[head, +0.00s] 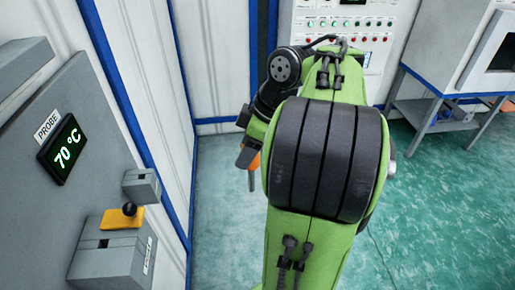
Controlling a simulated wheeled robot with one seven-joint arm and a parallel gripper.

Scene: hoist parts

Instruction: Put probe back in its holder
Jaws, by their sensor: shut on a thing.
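My gripper (246,157) hangs at the left of my green arm, partly hidden by it. It is shut on the probe. The probe shows as a small orange body (256,161) with a thin grey rod (251,181) pointing down, held clear of the wall and boxes at left. At left, under the PROBE label (47,127) and the display (63,150) reading 70 °C, a small grey block with a dark slot (142,185) juts from the grey panel. It looks like the holder, and it appears empty.
Below the block is a larger grey box (108,263) with a yellow plate (121,219) and a black knob (129,209). A white wall with blue trim stands behind. A control panel (342,30) and a grey bench (440,85) are at the back. Green floor is clear.

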